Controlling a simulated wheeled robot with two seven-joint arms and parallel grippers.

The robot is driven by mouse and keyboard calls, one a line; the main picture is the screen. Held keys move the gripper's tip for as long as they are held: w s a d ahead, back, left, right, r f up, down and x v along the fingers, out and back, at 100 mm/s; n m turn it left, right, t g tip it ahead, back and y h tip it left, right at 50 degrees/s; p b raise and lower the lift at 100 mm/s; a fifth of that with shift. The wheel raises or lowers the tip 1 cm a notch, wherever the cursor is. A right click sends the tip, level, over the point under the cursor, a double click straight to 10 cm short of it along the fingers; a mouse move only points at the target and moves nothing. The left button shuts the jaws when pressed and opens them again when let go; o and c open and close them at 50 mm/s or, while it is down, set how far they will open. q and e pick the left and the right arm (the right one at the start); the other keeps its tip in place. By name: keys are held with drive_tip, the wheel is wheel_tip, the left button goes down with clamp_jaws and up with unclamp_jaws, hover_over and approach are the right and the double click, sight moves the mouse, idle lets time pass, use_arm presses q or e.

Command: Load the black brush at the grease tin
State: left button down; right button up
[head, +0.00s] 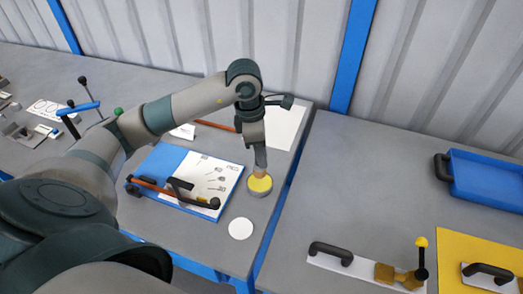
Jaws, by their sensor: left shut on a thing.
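The grease tin (258,194) is a short round grey tin with yellow grease in its open top, near the right edge of the left table. My left gripper (260,163) points down directly over it, shut on the brush. Only a small tan-brown part of the brush (260,173) shows below the fingers, at the grease; its handle is hidden by the gripper. From this view I cannot tell how deep the tip is in the grease. My right gripper is not in view.
A white disc (240,229) lies in front of the tin. A blue board (160,160) with a drawing sheet and a black-handled tool lies to the left. A gap separates the right table, with a blue tray (485,178) and a yellow sheet (463,247).

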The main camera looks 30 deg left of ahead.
use_arm(q)
drive_tip(key=shift+f+b, duration=0.5)
drive_tip(key=shift+f, duration=1.05)
drive_tip(key=shift+f+b, duration=0.5)
drive_tip(key=shift+s+f+b, duration=0.1)
drive_tip(key=shift+f+b, duration=0.05)
drive_tip(key=shift+b, duration=0.2)
idle(2.5)
drive_tip(key=shift+r+p, duration=0.35)
drive_tip(key=shift+r, duration=0.4)
drive_tip(key=shift+r+p, duration=1.25)
drive_tip(key=shift+r, duration=1.65)
drive_tip(key=shift+d, duration=0.1)
